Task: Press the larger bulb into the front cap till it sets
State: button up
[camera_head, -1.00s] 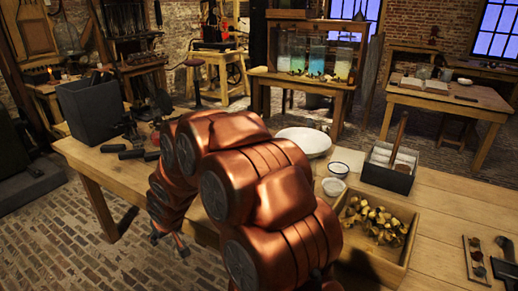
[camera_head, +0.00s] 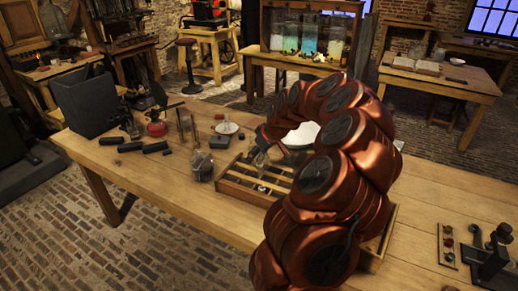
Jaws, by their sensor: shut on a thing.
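My copper arm arches over the right half of the long wooden table, and my gripper (camera_head: 263,146) hangs above the back left part of a slatted wooden tray (camera_head: 240,196). It is shut on a small, pale glassy thing, which looks like a bulb. The thing is small and partly blurred, so I cannot tell which bulb it is or whether it touches the tray. A strip with a few small round pieces (camera_head: 448,243) lies at the table's right. I cannot make out which piece, if any, is the front cap.
A dark metal fixture (camera_head: 490,258) stands at the right edge. A glass jar (camera_head: 201,166) is left of the tray, with black cylinders (camera_head: 130,147) and a red-based vessel (camera_head: 157,126) farther left. The table's front left is clear.

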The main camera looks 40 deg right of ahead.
aim_at(259, 169)
jog(key=shift+s+d, duration=0.2)
jog(key=shift+f+p, duration=0.4)
jog(key=shift+f, duration=1.85)
jog(key=shift+f+b, duration=0.35)
jog(key=shift+b, duration=0.7)
jog(key=shift+b, duration=0.85)
dwell(0.3)
jog(key=shift+f+b, duration=0.9)
jog(key=shift+b, duration=1)
dwell(1.5)
